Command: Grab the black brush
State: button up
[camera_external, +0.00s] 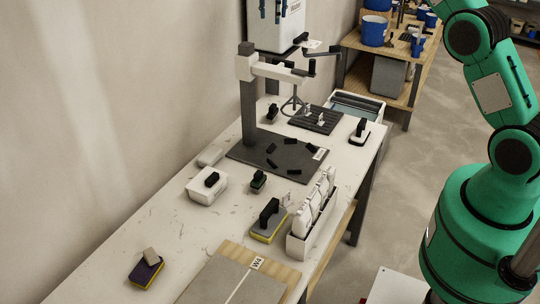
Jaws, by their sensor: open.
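Several black-handled tools stand on the white worktable (150,222), and I cannot tell for sure which is the black brush. A small dark block with a black grip (258,182) is near the table's middle. A larger black-handled tool with a yellow base (268,222) is in front of it. A small black upright item (272,113) is at the back, and a black-handled tool on a white base (360,132) is near the right edge. My arm rises at the right and leaves the top of the picture. My gripper is not in view.
A mixer stand (248,100) rises from a dark mat (245,153) with small black pieces. A white holder (305,242) with several bottles stands near the right edge.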

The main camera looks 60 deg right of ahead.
jog(key=shift+w+d+f, duration=0.55)
jog(key=shift+d+f, duration=0.7)
send_over(274, 106)
notch_tip(274, 106, down, 26)
jog(key=shift+m+p, duration=0.35)
jog(key=shift+m, duration=0.05)
jog(key=shift+s, duration=0.15)
jog(key=shift+f, duration=4.2)
jog(key=shift+a+f, duration=0.1)
jog(key=shift+f, duration=2.5)
grip_shut()
